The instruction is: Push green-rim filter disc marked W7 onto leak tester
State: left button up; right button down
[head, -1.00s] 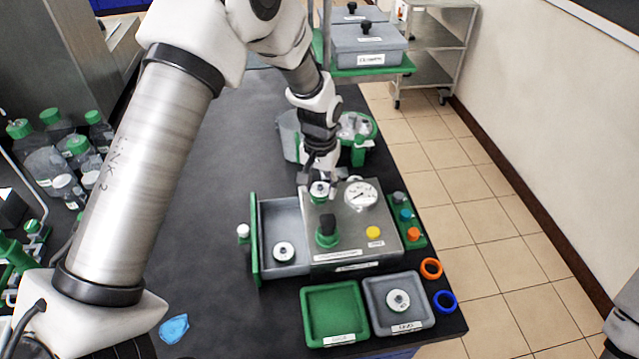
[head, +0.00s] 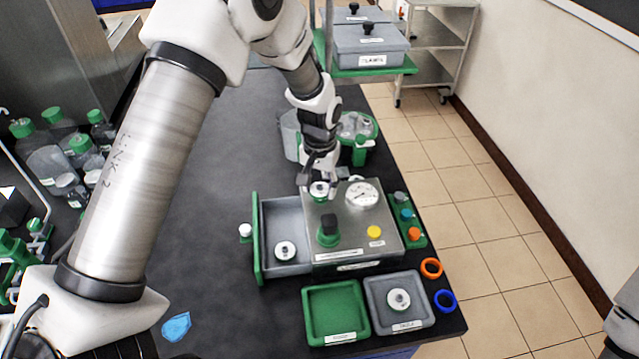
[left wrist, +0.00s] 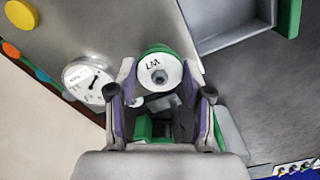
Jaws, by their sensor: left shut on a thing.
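The leak tester (head: 350,245) is a grey metal box with a round gauge (head: 361,194), a black-topped green knob (head: 328,232) and a yellow button (head: 374,232). My left gripper (head: 319,186) points down over its far left part. It is shut on a white filter disc (left wrist: 160,72) with a green rim, which shows between the fingertips in the left wrist view. The dark mark on its face appears upside down and is consistent with W7. The disc is at the tester's top; I cannot tell whether it is fully seated. My right gripper is out of view.
An open grey drawer (head: 270,225) left of the tester holds another disc (head: 284,250). In front stand an empty green tray (head: 335,312) and a grey tray (head: 425,318) with a disc (head: 399,299). Orange and blue rings lie at the right edge. Bottles (head: 50,165) stand far left.

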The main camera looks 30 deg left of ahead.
pick_arm(q)
jog(key=shift+w+f+p, duration=0.1)
jog(key=shift+p, duration=0.2)
dwell(0.4)
jog(key=shift+f, duration=0.4)
dwell(0.6)
jog(key=shift+f, duration=0.15)
dwell(0.4)
jog(key=o, duration=1.3)
jog(key=shift+r+p, duration=3.15)
jog(key=shift+r, duration=0.45)
jog(key=shift+f, duration=0.1)
